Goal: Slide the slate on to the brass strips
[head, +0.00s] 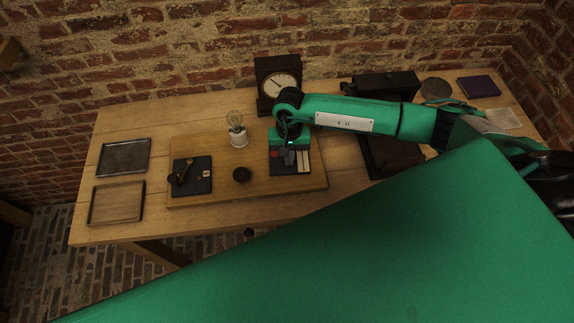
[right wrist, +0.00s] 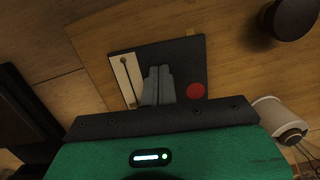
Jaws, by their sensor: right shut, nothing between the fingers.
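The dark square slate (right wrist: 178,52) lies on the wooden board, with a red dot at one side and a pale slotted panel at the other. In the head view the slate (head: 285,171) sits on the right part of the board, partly covered by my gripper. Small tan bits (right wrist: 190,32) show at its edge in the wrist view; I cannot tell if these are the brass strips. My right gripper (head: 291,158) is shut and empty, fingertips over the slate between dot and panel. I cannot tell whether they touch it. My left gripper is not in view.
A bulb in a white holder (head: 238,135), a dark knob (head: 241,174) and a black switch plate (head: 200,185) share the board (head: 220,197). A clock (head: 268,82) stands behind. Two trays, one dark (head: 124,157) and one wooden (head: 117,202), lie left.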

